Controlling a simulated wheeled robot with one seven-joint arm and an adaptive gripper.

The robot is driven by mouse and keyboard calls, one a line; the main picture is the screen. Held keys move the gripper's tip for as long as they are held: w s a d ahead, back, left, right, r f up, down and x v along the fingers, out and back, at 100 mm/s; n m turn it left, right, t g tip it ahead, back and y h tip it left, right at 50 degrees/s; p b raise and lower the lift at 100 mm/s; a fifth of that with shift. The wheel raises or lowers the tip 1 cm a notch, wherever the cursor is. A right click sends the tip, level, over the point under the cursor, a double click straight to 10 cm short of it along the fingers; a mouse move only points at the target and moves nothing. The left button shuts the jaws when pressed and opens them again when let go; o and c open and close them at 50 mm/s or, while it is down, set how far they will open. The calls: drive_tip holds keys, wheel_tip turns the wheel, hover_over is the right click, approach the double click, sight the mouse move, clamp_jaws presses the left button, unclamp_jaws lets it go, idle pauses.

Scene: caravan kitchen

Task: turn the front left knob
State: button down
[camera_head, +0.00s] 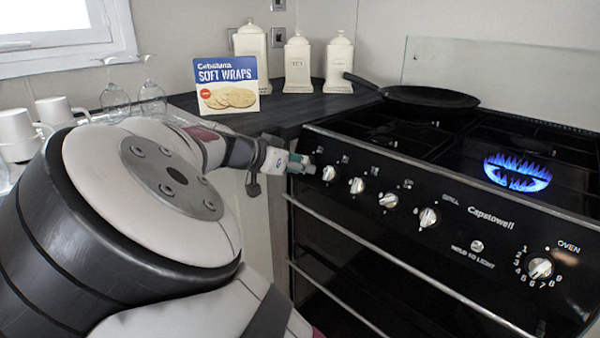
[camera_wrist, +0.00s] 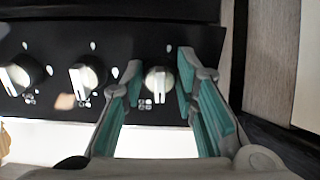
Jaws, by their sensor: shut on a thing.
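The end knob (camera_wrist: 158,84) of the black control panel sits between the teal fingers of my gripper (camera_wrist: 160,77) in the wrist view. My gripper is shut on this knob. Its pale grip bar stands about upright in that view, which shows the panel upside down. In the head view my gripper (camera_head: 303,164) is at the left end of the stove's front panel and hides most of this knob.
More knobs (camera_head: 357,185) run to the right along the panel, close beside my gripper. A blue flame (camera_head: 517,172) burns on the hob. A black pan (camera_head: 430,97) stands at the back. A wraps box (camera_head: 228,84) and wine glasses (camera_head: 115,98) stand left on the worktop.

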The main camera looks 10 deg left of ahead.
drive_tip(key=shift+f, duration=0.1)
idle(0.3)
drive_tip(key=c, duration=1.4)
unclamp_jaws()
drive_tip(key=v, duration=1.2)
